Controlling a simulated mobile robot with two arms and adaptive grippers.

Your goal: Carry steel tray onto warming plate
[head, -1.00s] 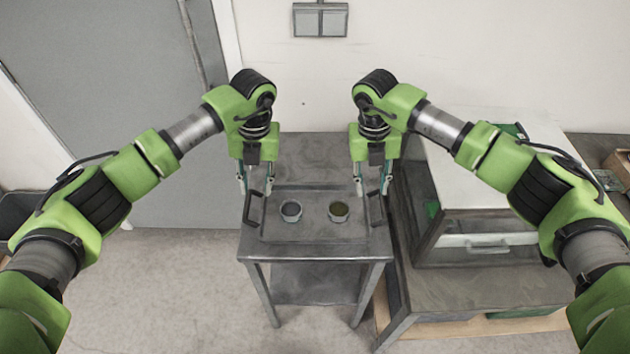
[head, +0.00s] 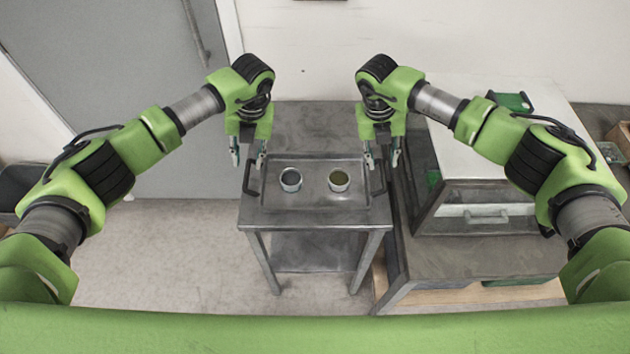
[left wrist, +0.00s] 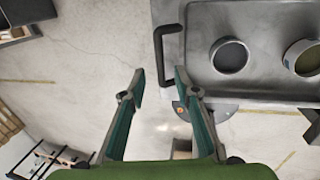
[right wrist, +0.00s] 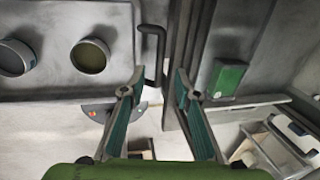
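The steel tray (head: 315,203) lies flat on a small steel table, with two small round cups on it, a bluish one (head: 290,180) and an olive one (head: 339,181). Dark bracket handles stand at its left (head: 249,180) and right (head: 379,178) ends. My left gripper (head: 248,160) is open above the left handle; in the left wrist view that handle (left wrist: 181,45) is ahead of the spread fingers (left wrist: 160,82). My right gripper (head: 382,160) is open above the right handle; it also shows beyond the fingers (right wrist: 159,76) in the right wrist view. I cannot clearly identify the warming plate.
A cabinet with a glass side and front handle (head: 486,215) stands on a bench (head: 490,258) right of the small table (head: 310,115), close to my right gripper. The floor (head: 165,260) on the left is clear. A grey door (head: 110,70) is behind.

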